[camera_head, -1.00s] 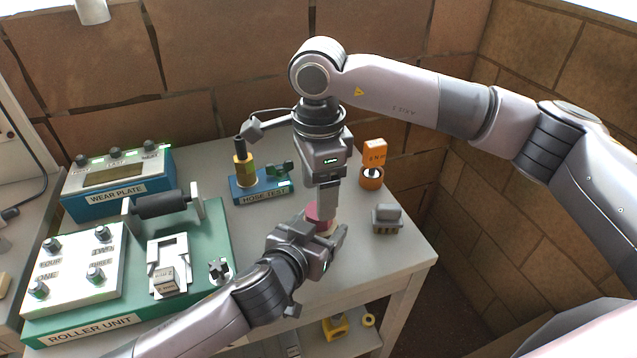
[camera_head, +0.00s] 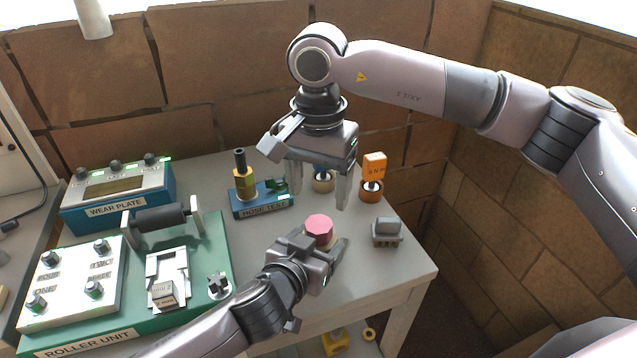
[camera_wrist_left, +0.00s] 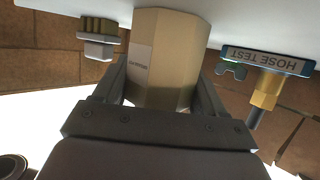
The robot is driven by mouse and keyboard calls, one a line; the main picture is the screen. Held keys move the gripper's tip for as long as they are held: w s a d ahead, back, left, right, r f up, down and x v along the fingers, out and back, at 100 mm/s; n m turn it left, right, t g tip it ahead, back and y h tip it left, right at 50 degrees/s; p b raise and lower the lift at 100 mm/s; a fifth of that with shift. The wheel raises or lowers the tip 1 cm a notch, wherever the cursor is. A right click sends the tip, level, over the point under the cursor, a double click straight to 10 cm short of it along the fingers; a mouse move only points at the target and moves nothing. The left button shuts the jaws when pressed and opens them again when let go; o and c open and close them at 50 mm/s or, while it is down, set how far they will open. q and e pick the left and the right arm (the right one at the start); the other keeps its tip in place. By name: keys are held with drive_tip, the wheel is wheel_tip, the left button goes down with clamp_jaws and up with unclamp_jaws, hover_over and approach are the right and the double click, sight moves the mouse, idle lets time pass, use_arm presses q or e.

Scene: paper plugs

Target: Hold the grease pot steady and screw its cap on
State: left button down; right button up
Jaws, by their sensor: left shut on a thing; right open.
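The grease pot (camera_wrist_left: 160,55) is a tan, many-sided jar with a small label, and it stands on the table. My left gripper (camera_head: 320,242) is shut on the pot, with a finger on each side, and hides most of it in the head view. The pink faceted cap (camera_head: 319,227) sits on top of the pot and looks level; how tightly it sits cannot be told. My right gripper (camera_head: 320,195) is open and empty, pointing down above and behind the cap, apart from it.
The blue hose test stand (camera_head: 262,205) is to the left behind the pot. A grey block (camera_head: 387,232) is to the right. The green roller unit (camera_head: 210,245) fills the table's left side.

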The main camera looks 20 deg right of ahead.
sight(318, 224)
drive_tip(key=shift+f, duration=0.1)
drive_tip(key=shift+f, duration=3.95)
drive_tip(key=shift+c, duration=0.3)
drive_tip(key=c, duration=1)
drive_tip(key=m, duration=0.5)
drive_tip(key=shift+c, duration=0.2)
drive_tip(key=m, duration=0.4)
drive_tip(key=shift+m, duration=0.3)
drive_tip(key=o, duration=1.2)
